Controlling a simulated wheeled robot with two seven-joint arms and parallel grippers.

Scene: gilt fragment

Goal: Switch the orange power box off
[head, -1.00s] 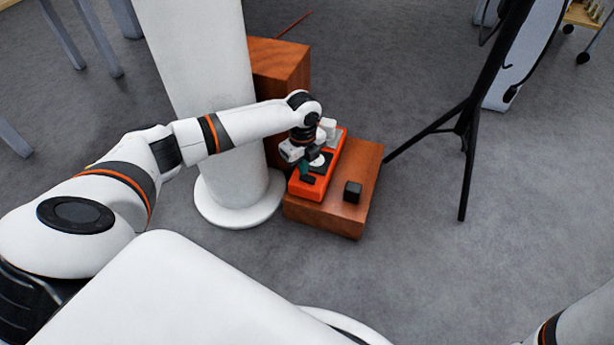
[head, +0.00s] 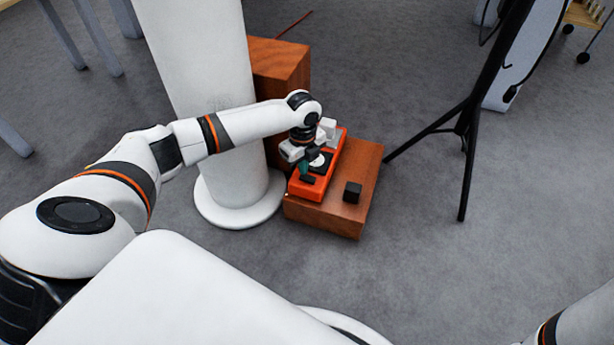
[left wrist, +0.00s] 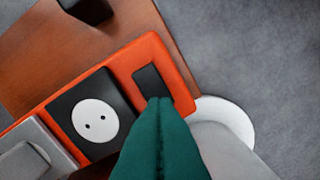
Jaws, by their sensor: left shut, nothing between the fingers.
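The orange power box (head: 309,189) lies on a low wooden block. In the left wrist view the power box (left wrist: 155,52) shows a black rocker switch (left wrist: 151,81) near one end, a round white socket (left wrist: 95,121) on a black plate, and a grey part at the other end. My left gripper (head: 305,175) is over the box, shut and empty. Its green fingertips (left wrist: 158,104) are pressed together right at the lower edge of the switch; whether they touch it I cannot tell. My right gripper is not in view; only part of my right arm shows.
The wooden block (head: 330,217) also bears a small black cube (head: 352,192). A taller wooden block (head: 280,65) and a white column (head: 205,90) with a round base stand behind and left. A black tripod stand (head: 468,130) is at right. The grey floor in front is clear.

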